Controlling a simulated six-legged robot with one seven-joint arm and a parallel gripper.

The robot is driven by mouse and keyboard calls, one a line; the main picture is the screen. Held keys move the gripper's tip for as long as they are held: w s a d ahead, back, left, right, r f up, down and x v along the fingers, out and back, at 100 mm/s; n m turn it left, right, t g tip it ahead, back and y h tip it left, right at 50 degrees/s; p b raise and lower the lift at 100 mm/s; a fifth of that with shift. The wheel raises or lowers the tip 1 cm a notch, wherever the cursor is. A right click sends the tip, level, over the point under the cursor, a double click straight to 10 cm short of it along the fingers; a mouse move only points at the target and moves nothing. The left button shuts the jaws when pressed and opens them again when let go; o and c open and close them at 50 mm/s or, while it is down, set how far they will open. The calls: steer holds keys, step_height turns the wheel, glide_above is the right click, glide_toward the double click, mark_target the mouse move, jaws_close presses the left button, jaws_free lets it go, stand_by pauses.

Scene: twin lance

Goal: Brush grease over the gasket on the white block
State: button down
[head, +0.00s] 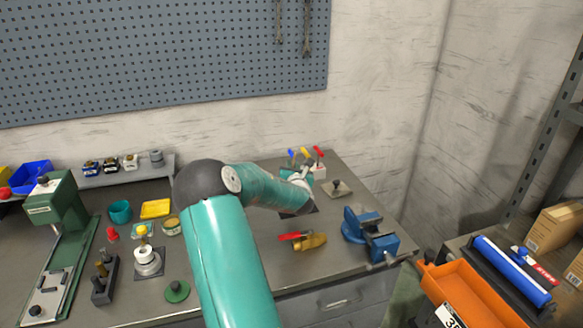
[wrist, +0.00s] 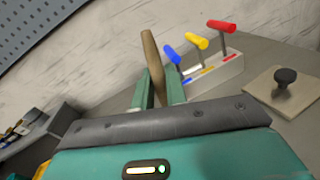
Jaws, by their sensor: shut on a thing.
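My gripper (wrist: 158,90) is shut on a wooden-handled tool (wrist: 152,58), likely the brush. Its handle sticks up between the two green fingers, and its lower end is hidden behind the gripper body. In the head view my gripper (head: 299,181) is over the back right of the bench, just left of a pale rack. A small pale block with a yellow top (head: 142,231) is at the left of the bench, far from my gripper. A round tan-rimmed tin (head: 171,226) stands beside it. I cannot make out a gasket or grease clearly.
The pale rack (wrist: 215,72) holds blue, yellow and red handled tools. A knobbed plate (wrist: 285,88) lies to its right. Red and yellow items (head: 304,240) lie near the front.

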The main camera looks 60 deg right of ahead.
steer(key=shift+s+d, duration=0.3)
steer(key=shift+s+d, duration=0.45)
steer(key=shift+s+d, duration=0.1)
steer(key=shift+s+d, duration=0.35)
steer(key=shift+s+d, duration=0.45)
steer(key=shift+w+a, duration=0.1)
